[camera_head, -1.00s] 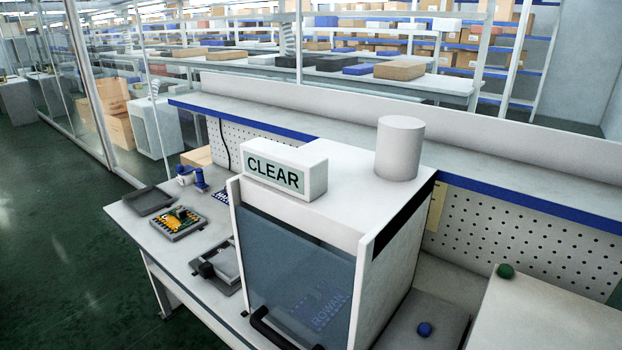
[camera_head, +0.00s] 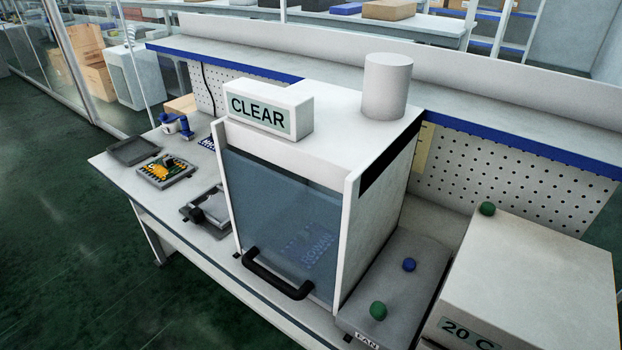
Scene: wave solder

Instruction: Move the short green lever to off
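Two green round knobs show, seen from above. One green knob (camera_head: 378,311) is at the front of a low grey panel (camera_head: 420,250), near a label that seems to read FAN. Another green knob (camera_head: 487,208) is at the back left edge of a white box (camera_head: 550,270) labelled 20 C. A blue knob (camera_head: 409,265) is on the grey panel behind the front green one. The knobs hide their shafts, so I cannot tell which lever is shorter or how each is set. Neither of my grippers is in view.
A white cabinet (camera_head: 395,215) with a tinted front window, black handle (camera_head: 277,275) and CLEAR sign (camera_head: 270,109) stands left of the panel. A grey tray (camera_head: 134,149) and a circuit board (camera_head: 165,170) lie on the bench's left. A pegboard (camera_head: 500,175) stands behind.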

